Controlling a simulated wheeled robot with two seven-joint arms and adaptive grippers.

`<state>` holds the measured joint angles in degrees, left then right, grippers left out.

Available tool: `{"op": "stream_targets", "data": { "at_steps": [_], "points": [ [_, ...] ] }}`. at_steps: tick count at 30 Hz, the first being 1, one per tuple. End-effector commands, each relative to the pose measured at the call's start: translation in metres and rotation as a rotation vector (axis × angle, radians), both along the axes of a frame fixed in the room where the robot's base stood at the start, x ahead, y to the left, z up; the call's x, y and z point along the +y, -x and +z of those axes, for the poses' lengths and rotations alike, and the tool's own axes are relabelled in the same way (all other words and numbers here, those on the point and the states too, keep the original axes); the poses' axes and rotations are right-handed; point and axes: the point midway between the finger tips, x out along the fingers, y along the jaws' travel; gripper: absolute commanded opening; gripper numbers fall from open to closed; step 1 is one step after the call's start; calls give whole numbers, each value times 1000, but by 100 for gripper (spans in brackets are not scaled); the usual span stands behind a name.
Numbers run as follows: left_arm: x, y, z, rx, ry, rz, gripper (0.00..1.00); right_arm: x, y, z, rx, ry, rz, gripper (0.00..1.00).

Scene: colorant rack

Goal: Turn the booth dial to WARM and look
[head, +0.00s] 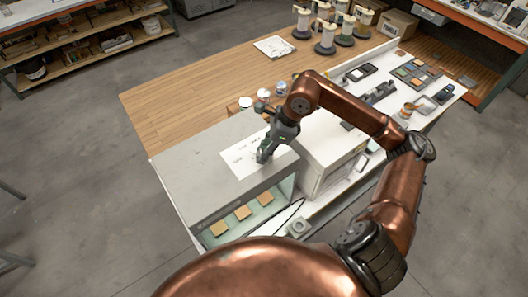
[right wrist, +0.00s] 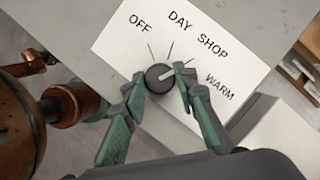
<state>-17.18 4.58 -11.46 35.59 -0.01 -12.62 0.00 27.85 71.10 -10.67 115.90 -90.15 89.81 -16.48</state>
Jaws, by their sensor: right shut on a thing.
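The booth (head: 195,160) is a grey box on the workbench, with a white label plate (head: 238,160) on its top. In the right wrist view the plate reads OFF, DAY, SHOP and WARM around a dark round dial (right wrist: 159,78). The dial's pale pointer mark slants up and right, towards the SHOP side; the right finger partly covers that area, so its exact setting is hard to tell. My right gripper (head: 264,153) reaches down onto the booth top. In the right wrist view its fingers (right wrist: 159,82) are closed on the dial from both sides. My left gripper is out of view.
Several tan sample squares (head: 242,212) lie in the booth's lit open front. A white box (head: 330,150) stands right of the booth. Small jars (head: 281,88) stand behind it. Trays (head: 415,75) and canisters (head: 325,40) sit farther back. Bare wood (head: 165,105) lies at the left.

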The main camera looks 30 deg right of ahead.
Motion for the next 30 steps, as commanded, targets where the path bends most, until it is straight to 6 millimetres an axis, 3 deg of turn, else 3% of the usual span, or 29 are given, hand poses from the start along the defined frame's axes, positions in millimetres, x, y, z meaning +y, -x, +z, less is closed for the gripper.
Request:
{"op": "stream_targets", "data": {
  "at_steps": [15,30],
  "points": [
    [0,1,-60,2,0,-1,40,2,1,-4,-5,1,-371,2],
    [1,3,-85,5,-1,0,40,3,2,-1,-2,-1,-635,2]
  ]
}}
